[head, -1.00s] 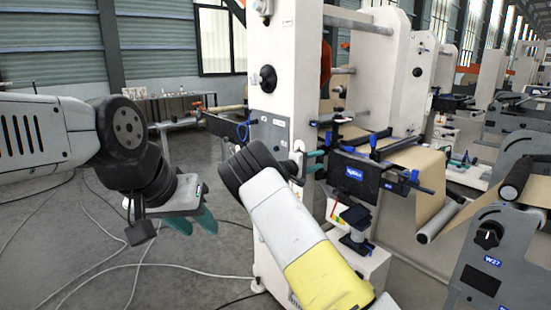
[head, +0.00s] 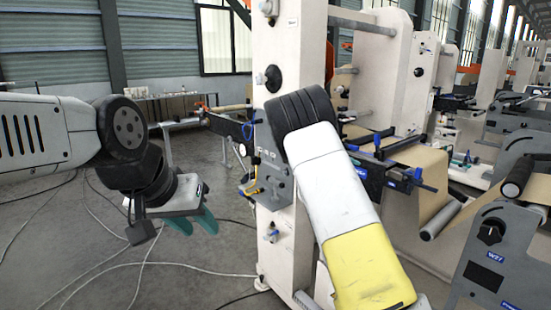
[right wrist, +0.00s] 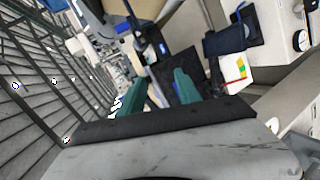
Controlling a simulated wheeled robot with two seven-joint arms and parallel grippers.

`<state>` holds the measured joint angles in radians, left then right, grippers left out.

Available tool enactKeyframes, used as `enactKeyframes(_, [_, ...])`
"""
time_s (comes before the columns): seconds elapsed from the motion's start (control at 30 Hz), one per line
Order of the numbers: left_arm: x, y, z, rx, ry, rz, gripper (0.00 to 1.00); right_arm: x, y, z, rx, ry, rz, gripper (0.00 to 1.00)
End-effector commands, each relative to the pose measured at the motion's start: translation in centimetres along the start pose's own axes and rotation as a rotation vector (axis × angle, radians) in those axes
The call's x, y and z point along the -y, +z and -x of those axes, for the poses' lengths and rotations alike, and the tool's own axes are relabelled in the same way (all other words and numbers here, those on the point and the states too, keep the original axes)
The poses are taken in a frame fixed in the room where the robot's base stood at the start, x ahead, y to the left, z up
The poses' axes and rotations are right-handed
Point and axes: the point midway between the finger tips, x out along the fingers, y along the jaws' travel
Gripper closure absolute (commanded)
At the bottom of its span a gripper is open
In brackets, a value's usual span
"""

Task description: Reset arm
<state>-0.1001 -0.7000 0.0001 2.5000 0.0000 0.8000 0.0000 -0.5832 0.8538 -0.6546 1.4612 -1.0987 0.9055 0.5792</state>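My right arm (head: 340,200), white with a yellow band and a black joint, rises from the lower right of the head view in front of the machine. Its gripper is hidden behind it there. In the right wrist view my right gripper (right wrist: 160,96) shows two teal fingers spread apart with nothing between them. My left arm (head: 35,130) reaches in from the left. My left gripper (head: 194,222) hangs over the open floor with its teal fingers apart and empty.
The white machine frame (head: 275,90) stands behind my right arm. A blue-and-black bar assembly (head: 390,170) and brown web (head: 432,190) are to its right. A grey side plate (head: 490,250) stands far right. The floor (head: 80,260) under my left arm is clear except for loose cables.

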Motion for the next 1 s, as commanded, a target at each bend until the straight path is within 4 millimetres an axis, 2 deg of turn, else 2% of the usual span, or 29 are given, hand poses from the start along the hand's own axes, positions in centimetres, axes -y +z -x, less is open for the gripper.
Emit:
enactKeyframes(0.03, [0.0,0.0,0.0,0.000,0.000,0.000,0.64,-0.7,1.7,-0.1,0.026,-0.058,-0.034,0.60])
enactKeyframes(0.17, [0.0,0.0,0.0,0.000,0.000,0.000,0.64,-1.3,6.8,0.6,0.092,-0.247,-0.118,0.60])
enactKeyframes(0.37, [0.0,0.0,0.0,0.000,0.000,0.000,0.64,-1.7,13.8,4.8,0.130,-0.548,-0.243,0.60])
enactKeyframes(0.57, [0.0,0.0,0.0,0.000,0.000,0.000,0.64,-2.4,19.8,11.3,0.094,-0.803,-0.350,0.60])
enactKeyframes(0.7, [0.0,0.0,0.0,0.000,0.000,0.000,0.64,-2.8,23.7,16.5,0.034,-0.948,-0.413,0.60])
enactKeyframes(0.9, [0.0,0.0,0.0,0.000,0.000,0.000,0.64,-2.6,29.3,23.7,-0.078,-1.096,-0.482,0.60])
enactKeyframes(1.0, [0.0,0.0,0.0,0.000,0.000,0.000,0.64,-2.0,31.6,26.4,-0.129,-1.140,-0.509,0.60])
